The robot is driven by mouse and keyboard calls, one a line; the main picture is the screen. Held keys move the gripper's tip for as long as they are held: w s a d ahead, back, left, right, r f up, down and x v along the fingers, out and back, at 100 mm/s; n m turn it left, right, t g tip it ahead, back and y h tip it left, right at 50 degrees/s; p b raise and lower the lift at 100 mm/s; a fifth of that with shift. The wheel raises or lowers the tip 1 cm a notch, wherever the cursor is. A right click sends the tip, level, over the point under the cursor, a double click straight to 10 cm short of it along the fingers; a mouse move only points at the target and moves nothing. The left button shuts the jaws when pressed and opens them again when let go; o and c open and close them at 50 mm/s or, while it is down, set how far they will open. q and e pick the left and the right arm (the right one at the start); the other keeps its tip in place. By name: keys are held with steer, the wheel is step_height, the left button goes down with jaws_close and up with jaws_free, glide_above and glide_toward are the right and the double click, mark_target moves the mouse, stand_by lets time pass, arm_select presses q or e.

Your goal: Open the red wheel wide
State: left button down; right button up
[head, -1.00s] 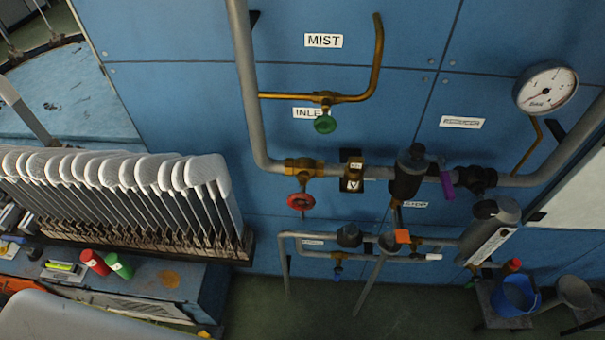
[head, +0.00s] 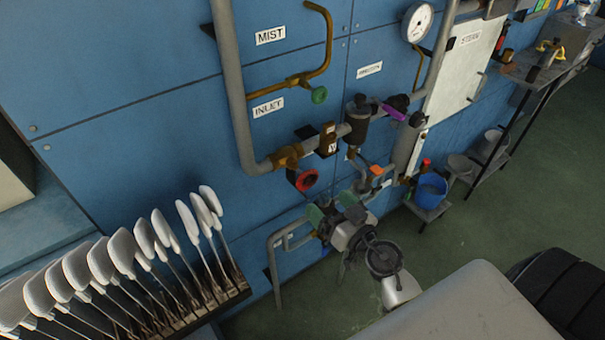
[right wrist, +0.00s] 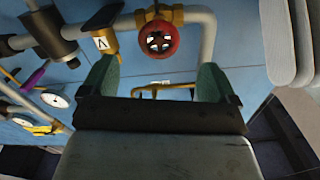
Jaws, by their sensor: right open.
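The red wheel (head: 302,180) sits on a brass valve at the lower bend of the grey pipe on the blue wall. In the right wrist view the red wheel (right wrist: 158,40) shows at the top centre, just beyond the fingertips and sideways between them. My right gripper (head: 331,207) is open and empty, below and to the right of the wheel in the head view. Its two green fingers stand wide apart in the right wrist view (right wrist: 157,72), and neither visibly touches the wheel. My left gripper is not in view.
A green wheel (head: 319,95) is on the brass pipe above, near the INLET label (head: 268,108). A dark cylinder fitting (head: 358,118) and purple lever (head: 394,112) lie to the right. A blue bucket (head: 431,190) stands right.

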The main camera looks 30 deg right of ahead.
mark_target(310, 179)
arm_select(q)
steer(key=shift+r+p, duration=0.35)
arm_select(e)
steer(key=w, duration=0.7)
steer(key=w+a+r, duration=0.1)
steer(key=w, duration=0.2)
steer(key=shift+w, duration=0.35)
steer(key=shift+c, duration=0.5)
steer(key=c, duration=0.8)
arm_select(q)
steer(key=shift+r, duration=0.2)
arm_select(e)
steer(key=shift+r, duration=0.1)
